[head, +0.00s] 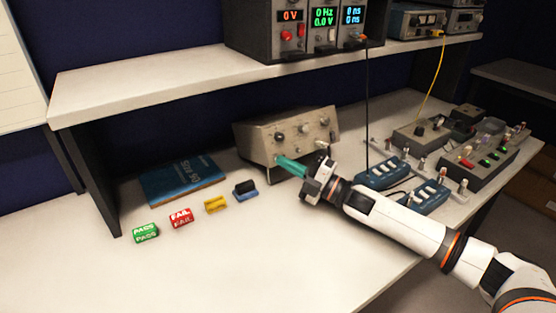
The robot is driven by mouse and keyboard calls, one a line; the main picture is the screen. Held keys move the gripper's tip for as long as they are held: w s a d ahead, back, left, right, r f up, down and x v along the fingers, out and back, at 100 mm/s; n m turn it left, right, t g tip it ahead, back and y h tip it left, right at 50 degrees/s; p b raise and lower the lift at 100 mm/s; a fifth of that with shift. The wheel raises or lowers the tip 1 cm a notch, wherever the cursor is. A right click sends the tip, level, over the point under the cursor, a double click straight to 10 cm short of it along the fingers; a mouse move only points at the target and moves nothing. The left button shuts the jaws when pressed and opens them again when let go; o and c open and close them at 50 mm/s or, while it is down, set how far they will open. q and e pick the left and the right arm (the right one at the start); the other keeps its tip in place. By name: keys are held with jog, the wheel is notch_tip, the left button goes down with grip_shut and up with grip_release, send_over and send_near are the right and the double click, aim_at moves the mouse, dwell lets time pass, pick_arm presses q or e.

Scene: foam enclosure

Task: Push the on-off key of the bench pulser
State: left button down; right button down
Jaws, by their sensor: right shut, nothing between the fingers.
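The bench pulser (262,133), a beige metal box with a sloped front panel of knobs, stands on the bench under the shelf. My right gripper (281,161) comes in from the right, its teal fingers shut and empty. The fingertips are at the lower left of the pulser's front panel; I cannot tell whether they touch it. The on-off key cannot be made out; the fingers may cover it. My left gripper is out of view.
A blue book (180,180) and several small blocks, such as the red FAIL block (180,218), lie to the left. Blue switch boxes (383,173) and a grey control box (480,160) are to the right. The shelf (200,75) overhangs the pulser. The front left bench is clear.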

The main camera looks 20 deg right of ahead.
jog(key=shift+w, duration=0.15)
dwell(0.4)
jog(key=shift+s+r+p, duration=0.15)
jog(key=shift+s+p, duration=0.2)
jog(key=shift+s, duration=0.15)
jog(key=s+r+p, duration=0.2)
jog(key=s+p, duration=0.2)
jog(key=s, duration=0.1)
jog(key=shift+s+d+r, duration=0.15)
jog(key=shift+s+d, duration=0.1)
jog(key=shift+d, duration=0.2)
dwell(0.4)
